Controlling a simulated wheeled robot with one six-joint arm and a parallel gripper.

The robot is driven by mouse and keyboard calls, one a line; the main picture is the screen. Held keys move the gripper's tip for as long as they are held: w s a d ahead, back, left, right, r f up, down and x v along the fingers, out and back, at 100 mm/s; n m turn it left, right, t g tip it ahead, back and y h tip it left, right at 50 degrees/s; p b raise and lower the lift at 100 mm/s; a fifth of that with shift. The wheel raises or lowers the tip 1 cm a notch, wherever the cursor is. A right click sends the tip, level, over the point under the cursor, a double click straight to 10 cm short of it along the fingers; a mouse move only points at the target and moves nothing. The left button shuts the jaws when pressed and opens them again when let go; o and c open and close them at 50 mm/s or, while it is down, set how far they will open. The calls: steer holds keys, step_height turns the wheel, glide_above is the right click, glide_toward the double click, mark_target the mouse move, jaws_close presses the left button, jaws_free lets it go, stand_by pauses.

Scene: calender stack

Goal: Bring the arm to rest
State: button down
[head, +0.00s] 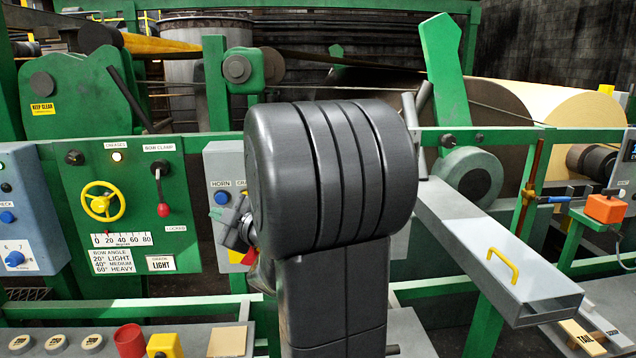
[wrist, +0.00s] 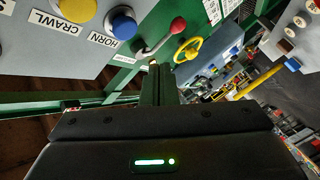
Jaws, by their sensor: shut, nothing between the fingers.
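My arm's thick dark grey link fills the middle of the head view, standing upright and bent over at a rounded, ribbed top. Most of my wrist is hidden behind it; a small part shows at its left side, in front of the grey HORN box (head: 222,165). In the wrist view, my gripper (wrist: 155,68) is shut, with its narrow fingers together and nothing held. The fingers point toward the control panels. The same box, with its blue HORN button (wrist: 123,23) and yellow CRAWL button (wrist: 79,8), lies beyond them at upper left.
The green panel (head: 130,245) with a yellow handwheel (head: 100,202) and red-knobbed lever (head: 163,209) stands left of my arm. A grey tray with a yellow handle (head: 503,262) juts forward at right.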

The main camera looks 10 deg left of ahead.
steer(key=s, duration=0.2)
steer(key=s+d, duration=0.1)
steer(key=s, duration=0.1)
steer(key=shift+s, duration=0.3)
stand_by(0.3)
steer(key=shift+w, duration=0.15)
